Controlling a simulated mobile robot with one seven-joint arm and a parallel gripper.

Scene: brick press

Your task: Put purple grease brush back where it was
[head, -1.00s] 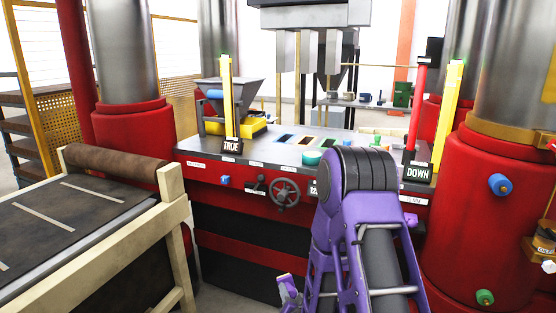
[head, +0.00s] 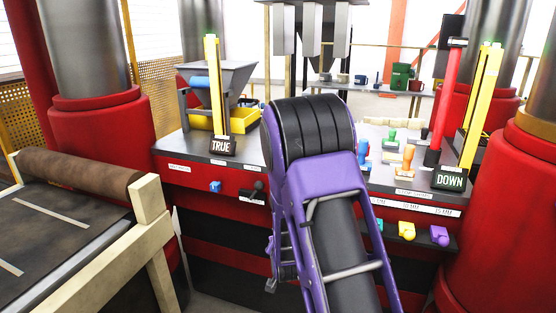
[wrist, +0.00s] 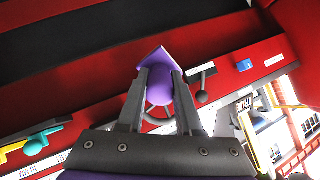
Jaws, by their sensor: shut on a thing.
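My gripper (wrist: 158,105) is shut on a purple piece (wrist: 156,88), with a rounded body between the fingers and a flat, angular end beyond them. It looks like the purple grease brush, held in front of the red machine front. In the head view my purple arm hides the gripper and the held piece. Another purple piece (head: 439,236) sits on a dark ledge (head: 448,247) low on the machine front at the right, beside a yellow piece (head: 407,230) and a partly hidden teal one.
A lever (head: 258,191) and a blue knob (head: 215,187) stick out of the machine front. The handwheel (wrist: 160,119) shows partly behind my fingers. The TRUE sign (head: 221,146) and DOWN sign (head: 451,180) stand on the console.

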